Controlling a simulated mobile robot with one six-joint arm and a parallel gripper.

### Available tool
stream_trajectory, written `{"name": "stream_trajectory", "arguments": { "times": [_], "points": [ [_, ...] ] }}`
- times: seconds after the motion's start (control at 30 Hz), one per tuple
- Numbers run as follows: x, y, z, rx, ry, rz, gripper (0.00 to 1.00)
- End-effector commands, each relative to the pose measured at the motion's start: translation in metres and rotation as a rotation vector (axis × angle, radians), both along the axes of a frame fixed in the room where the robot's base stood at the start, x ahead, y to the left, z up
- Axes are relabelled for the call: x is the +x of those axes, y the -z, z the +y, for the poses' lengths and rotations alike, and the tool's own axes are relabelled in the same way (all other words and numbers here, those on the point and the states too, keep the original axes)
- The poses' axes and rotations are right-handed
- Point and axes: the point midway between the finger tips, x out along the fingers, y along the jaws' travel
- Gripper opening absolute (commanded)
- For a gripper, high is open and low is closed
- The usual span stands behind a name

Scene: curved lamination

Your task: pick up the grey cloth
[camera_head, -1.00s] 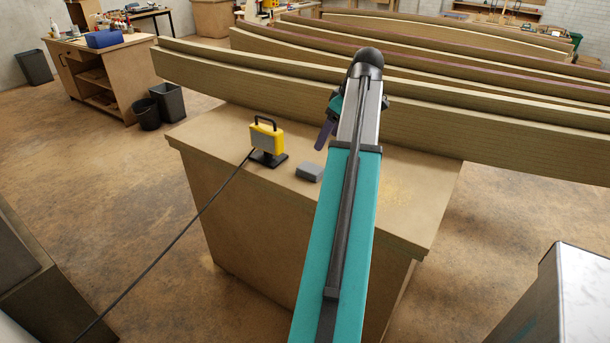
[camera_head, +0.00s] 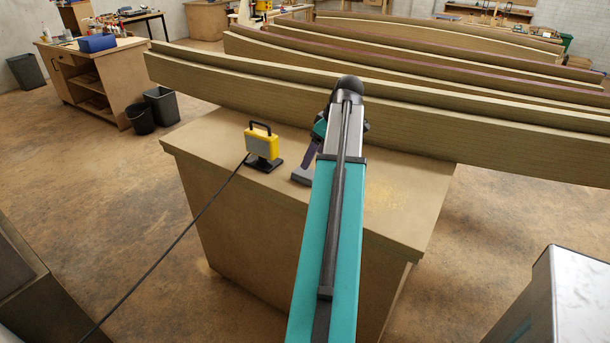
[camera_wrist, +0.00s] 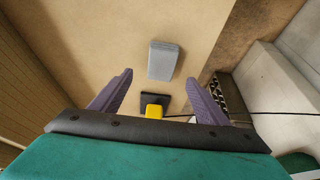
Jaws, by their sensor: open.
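The grey cloth (camera_wrist: 162,60) looks like a small, flat folded block on the bench top. In the head view the cloth (camera_head: 302,176) is partly hidden by my arm. My gripper (camera_wrist: 160,92) is open and empty, its two purple fingers apart. In the head view one purple finger of my gripper (camera_head: 309,157) shows above and close to the cloth; contact cannot be told there.
A yellow work lamp (camera_head: 262,144) on a black base stands left of the cloth, its cable running off the bench (camera_head: 205,150). Long curved laminated beams (camera_head: 220,83) cross behind the bench, close to my arm. Black bins (camera_head: 162,106) stand on the floor at left.

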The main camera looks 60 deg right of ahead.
Motion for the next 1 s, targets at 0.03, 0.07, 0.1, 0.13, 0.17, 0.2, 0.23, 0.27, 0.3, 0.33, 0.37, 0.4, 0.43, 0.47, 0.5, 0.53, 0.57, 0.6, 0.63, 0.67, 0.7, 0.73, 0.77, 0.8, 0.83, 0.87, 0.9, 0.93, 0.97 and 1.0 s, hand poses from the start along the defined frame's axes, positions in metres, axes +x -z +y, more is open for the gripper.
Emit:
{"name": "stream_trajectory", "arguments": {
  "times": [0.03,0.07,0.1,0.13,0.17,0.2,0.23,0.27,0.3,0.33,0.37,0.4,0.43,0.47,0.5,0.53,0.57,0.6,0.63,0.67,0.7,0.73,0.77,0.8,0.83,0.87,0.9,0.93,0.97,1.0],
  "points": [
    [0.002,0.005,0.001,0.001,0.0,0.0,0.69],
    [0.004,0.008,0.001,0.002,-0.001,0.001,0.69],
    [0.005,0.011,0.001,0.002,-0.001,0.001,0.69],
    [0.006,0.014,0.001,0.002,-0.001,0.001,0.69],
    [0.006,0.015,0.001,0.001,0.0,0.001,0.69],
    [0.007,0.017,0.0,0.0,0.0,0.0,0.69],
    [0.008,0.018,0.0,0.0,0.0,0.0,0.69],
    [0.008,0.019,0.0,0.0,0.0,0.0,0.69],
    [0.008,0.02,0.0,-0.001,-0.001,0.0,0.69],
    [0.009,0.02,0.0,-0.001,-0.001,0.0,0.69],
    [0.009,0.02,0.0,-0.001,-0.001,0.0,0.69],
    [0.009,0.02,0.0,-0.001,-0.001,0.0,0.69],
    [0.009,0.02,0.0,-0.001,-0.001,0.0,0.69],
    [0.009,0.02,0.0,-0.001,-0.001,0.0,0.69],
    [0.009,0.02,0.0,0.0,-0.001,0.0,0.69],
    [0.009,0.02,0.0,0.0,-0.001,0.0,0.69],
    [0.009,0.02,0.0,0.0,-0.001,0.0,0.69],
    [0.009,0.02,0.0,0.0,-0.001,0.0,0.69],
    [0.009,0.02,0.0,0.0,-0.001,0.0,0.69],
    [0.009,0.021,0.001,0.0,-0.001,0.0,0.69],
    [0.01,0.022,0.001,0.0,-0.001,0.001,0.69],
    [0.01,0.022,0.001,0.001,-0.001,0.001,0.69],
    [0.01,0.024,0.001,0.001,-0.001,0.001,0.69],
    [0.011,0.025,0.002,0.001,-0.002,0.001,0.69],
    [0.012,0.027,0.002,0.001,-0.002,0.001,0.69],
    [0.013,0.029,0.002,0.001,-0.002,0.001,0.69],
    [0.014,0.032,0.003,0.001,-0.002,0.001,0.69],
    [0.015,0.034,0.003,0.001,-0.003,0.001,0.69],
    [0.016,0.036,0.003,0.001,-0.003,0.001,0.69],
    [0.017,0.04,0.004,0.002,-0.003,0.002,0.69]
  ]
}}
